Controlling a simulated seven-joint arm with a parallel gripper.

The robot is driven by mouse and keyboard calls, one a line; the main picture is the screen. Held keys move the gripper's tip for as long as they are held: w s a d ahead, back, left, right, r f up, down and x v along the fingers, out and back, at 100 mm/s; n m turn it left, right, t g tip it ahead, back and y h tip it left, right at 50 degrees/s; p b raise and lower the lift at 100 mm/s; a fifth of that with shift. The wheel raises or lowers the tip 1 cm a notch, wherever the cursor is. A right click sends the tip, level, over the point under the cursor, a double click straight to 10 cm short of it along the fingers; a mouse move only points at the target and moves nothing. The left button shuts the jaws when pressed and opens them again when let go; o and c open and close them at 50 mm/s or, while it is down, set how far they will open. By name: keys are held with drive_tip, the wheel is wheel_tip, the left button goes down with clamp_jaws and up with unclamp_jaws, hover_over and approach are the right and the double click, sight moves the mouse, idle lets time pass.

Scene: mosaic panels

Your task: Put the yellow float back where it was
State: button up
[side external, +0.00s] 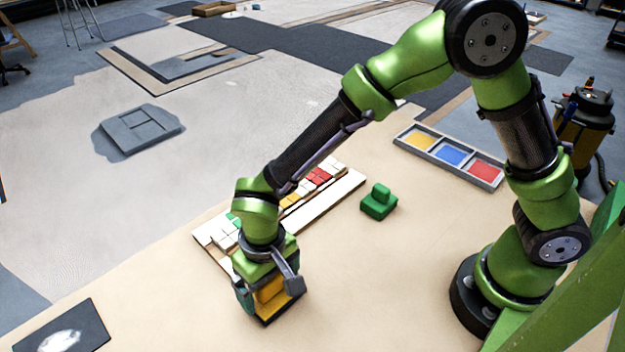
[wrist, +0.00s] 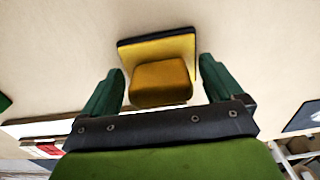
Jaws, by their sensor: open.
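The yellow float (side external: 271,294), with a yellow block handle and a dark base, rests on the tan table below my gripper (side external: 268,282). In the wrist view, the yellow float (wrist: 160,82) shows its handle between the two green fingers of my gripper (wrist: 158,82). The fingers are open, with a gap visible on each side of the handle. The side view partly hides the float behind my wrist and fingers.
A green float (side external: 379,204) stands on the table to the right. A board with coloured tiles (side external: 322,208) lies behind my gripper. A tray with yellow, blue and red sections (side external: 402,143) is at the back right. A dark plate (side external: 88,322) with white material is at front left.

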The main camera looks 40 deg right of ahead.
wheel_tip(320, 180, up, 12)
drive_tip(key=shift+d+r, duration=0.1)
drive_tip(key=shift+r, duration=0.1)
drive_tip(key=s+d+r+m+t, duration=0.1)
drive_tip(key=s+d+r+t, duration=0.1)
drive_tip(key=d, duration=0.6)
drive_tip(key=s+d+r+m+t+y, duration=0.1)
drive_tip(key=d+r, duration=0.3)
drive_tip(key=d, duration=0.4)
drive_tip(key=s+d+r+m+t+y, duration=0.1)
drive_tip(key=s+d+r+t, duration=0.3)
drive_tip(key=d, duration=0.4)
drive_tip(key=shift+m, duration=0.5)
